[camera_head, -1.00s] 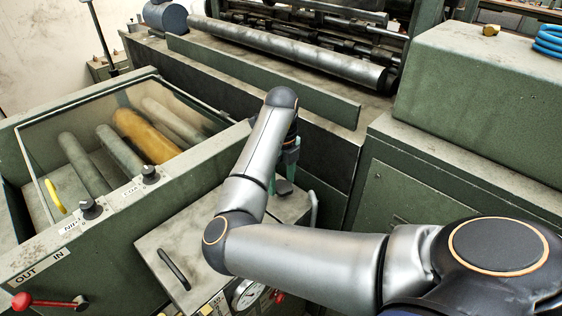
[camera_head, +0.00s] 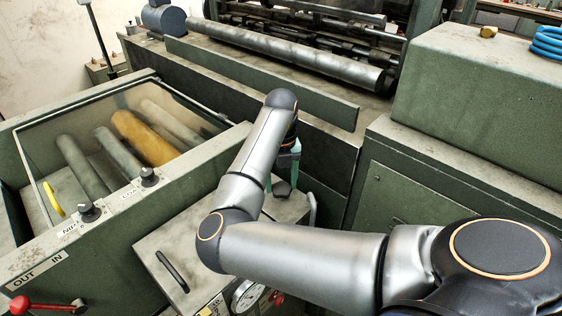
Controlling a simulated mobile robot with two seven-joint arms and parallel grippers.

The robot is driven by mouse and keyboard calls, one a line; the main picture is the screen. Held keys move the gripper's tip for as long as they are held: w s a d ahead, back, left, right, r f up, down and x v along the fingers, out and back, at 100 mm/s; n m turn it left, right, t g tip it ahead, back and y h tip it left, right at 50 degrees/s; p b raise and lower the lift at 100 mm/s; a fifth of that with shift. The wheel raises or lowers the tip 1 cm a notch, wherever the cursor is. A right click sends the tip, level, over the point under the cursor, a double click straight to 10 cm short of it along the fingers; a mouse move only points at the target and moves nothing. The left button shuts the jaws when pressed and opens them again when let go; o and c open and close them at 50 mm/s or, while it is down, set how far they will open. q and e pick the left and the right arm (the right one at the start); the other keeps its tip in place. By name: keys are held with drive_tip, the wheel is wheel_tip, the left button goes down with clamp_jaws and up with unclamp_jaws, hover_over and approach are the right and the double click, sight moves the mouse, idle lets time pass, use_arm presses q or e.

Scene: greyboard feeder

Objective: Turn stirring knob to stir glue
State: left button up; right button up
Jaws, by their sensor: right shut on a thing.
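My right arm reaches in from the lower right. Its gripper (camera_head: 283,176) points down behind the forearm, with greenish fingers partly hidden by the arm. It is shut on a dark knob (camera_head: 282,188) on top of the grey box-like glue tank (camera_head: 208,238). I take this to be the stirring knob; its marking and turn angle cannot be made out. The glue inside the tank is not visible. My left gripper is not in view.
A red-handled lever (camera_head: 45,305) sticks out at lower left. A round gauge (camera_head: 246,296) is on the tank front. Green machine housing (camera_head: 480,110) fills the right.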

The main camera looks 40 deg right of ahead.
sight(281, 187)
idle(0.3)
drive_tip(key=o, duration=1.4)
drive_tip(key=shift+c, duration=0.2)
wheel_tip(281, 187, up, 12)
drive_tip(key=shift+r+b, duration=0.25)
drive_tip(key=shift+b, duration=0.1)
drive_tip(key=shift+s+a+f, duration=0.1)
